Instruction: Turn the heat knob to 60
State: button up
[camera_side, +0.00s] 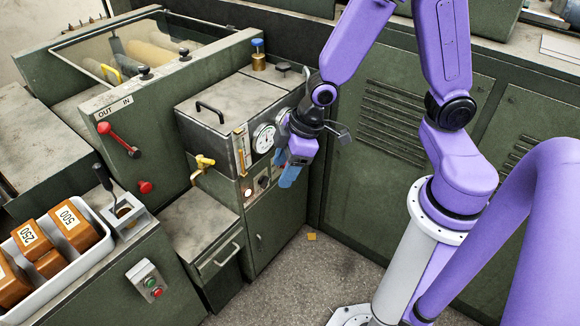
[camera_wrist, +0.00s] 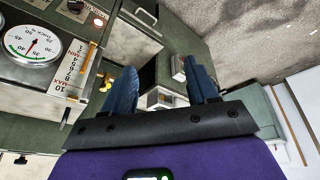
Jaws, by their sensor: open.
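A small dark knob on a pale plate (camera_side: 263,182), apparently the heat knob, is on the front of the green machine, below the round gauge. Its setting and numbers are too small to read. In the wrist view a dark knob (camera_wrist: 75,5) is partly cut off at the top edge. My gripper (camera_side: 288,180) is in front of the machine, just right of the knob and apart from it. The gripper's blue fingers (camera_wrist: 160,68) are spread with nothing between them in the wrist view.
The white round gauge (camera_side: 263,138) and a sight scale (camera_side: 242,148) sit above the knob. A yellow-handled valve (camera_side: 204,162) sticks out to the left. Bare floor (camera_side: 315,255) lies below my gripper.

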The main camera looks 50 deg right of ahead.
jog(key=w+d+f+m+t, duration=0.2)
jog(key=w+d+f+t, duration=0.1)
jog(key=w+d+f, duration=0.4)
jog(key=w+d+f+m+t, duration=0.2)
jog(key=w+d+f, duration=0.25)
jog(key=f, duration=0.45)
jog(key=s+d+f+m+t+h, duration=0.3)
jog(key=s+d+f+m+t, duration=0.3)
jog(key=s+d, duration=0.55)
jog(key=w+d+f, duration=0.1)
jog(key=w+f, duration=0.3)
jog(key=w, duration=0.5)
jog(key=w+d+f+n, duration=0.1)
jog(key=w+f, duration=0.2)
jog(key=w, duration=0.5)
jog(key=shift+w+f+g, duration=0.3)
jog(key=shift+w+f, duration=0.05)
jog(key=shift+d, duration=0.1)
jog(key=c, duration=1.1)
